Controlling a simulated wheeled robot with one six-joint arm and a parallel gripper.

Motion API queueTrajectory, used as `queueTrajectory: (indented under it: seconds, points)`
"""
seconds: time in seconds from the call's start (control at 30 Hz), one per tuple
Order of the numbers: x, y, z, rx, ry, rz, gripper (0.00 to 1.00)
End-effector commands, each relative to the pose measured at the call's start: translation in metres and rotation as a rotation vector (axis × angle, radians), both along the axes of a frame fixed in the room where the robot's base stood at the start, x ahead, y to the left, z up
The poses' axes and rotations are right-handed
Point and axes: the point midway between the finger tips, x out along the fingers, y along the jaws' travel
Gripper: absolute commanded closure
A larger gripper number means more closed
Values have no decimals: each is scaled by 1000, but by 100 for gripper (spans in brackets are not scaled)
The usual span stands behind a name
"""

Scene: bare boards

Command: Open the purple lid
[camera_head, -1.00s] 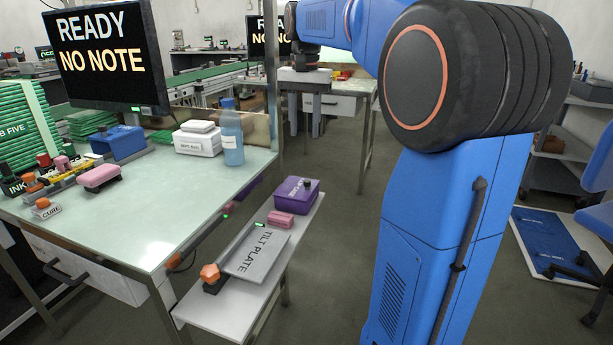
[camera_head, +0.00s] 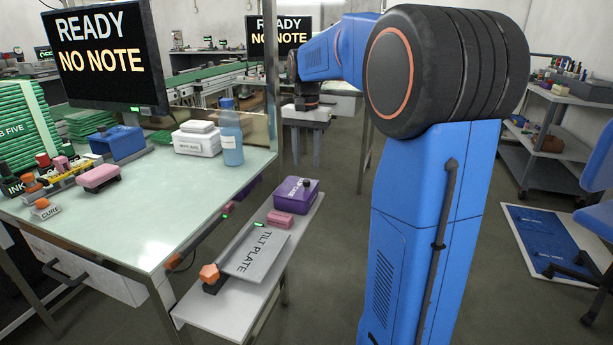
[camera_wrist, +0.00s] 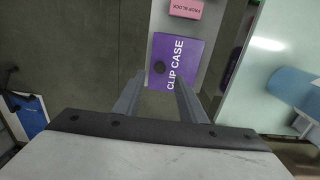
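The purple clip case (camera_head: 292,200) sits on the far end of a low white shelf, and its lid is closed. A small dark knob (camera_head: 306,184) stands near one edge of the lid. In the wrist view the purple lid (camera_wrist: 190,70) lies beyond the fingertips, with the words CLIP CASE and the knob (camera_wrist: 160,67) near its left edge. My gripper (camera_wrist: 160,82) is open and empty, fingers spread apart, above and short of the case.
A pink prop block (camera_head: 280,219) sits beside the case. A grey tilt plate (camera_head: 257,252) and an orange knob (camera_head: 209,273) are nearer on the shelf (camera_head: 237,305). The glass-topped table (camera_head: 170,205) with a blue bottle (camera_head: 231,142) stands left. Floor right of the shelf is open.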

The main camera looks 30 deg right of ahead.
Motion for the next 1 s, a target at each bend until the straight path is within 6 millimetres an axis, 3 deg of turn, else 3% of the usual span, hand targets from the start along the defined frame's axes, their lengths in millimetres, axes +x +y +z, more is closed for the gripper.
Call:
queueTrajectory:
  seconds: [0.2, 0.4, 0.8, 0.97, 1.0]
  points:
    - [-1, 0, -37, 1, 3, 0, 62]
    - [0, 0, -57, 1, 2, 0, 62]
    - [0, 0, -63, 0, 0, 0, 62]
    - [0, 0, -63, 0, 0, 0, 98]
    - [0, 0, -63, 0, 0, 0, 100]
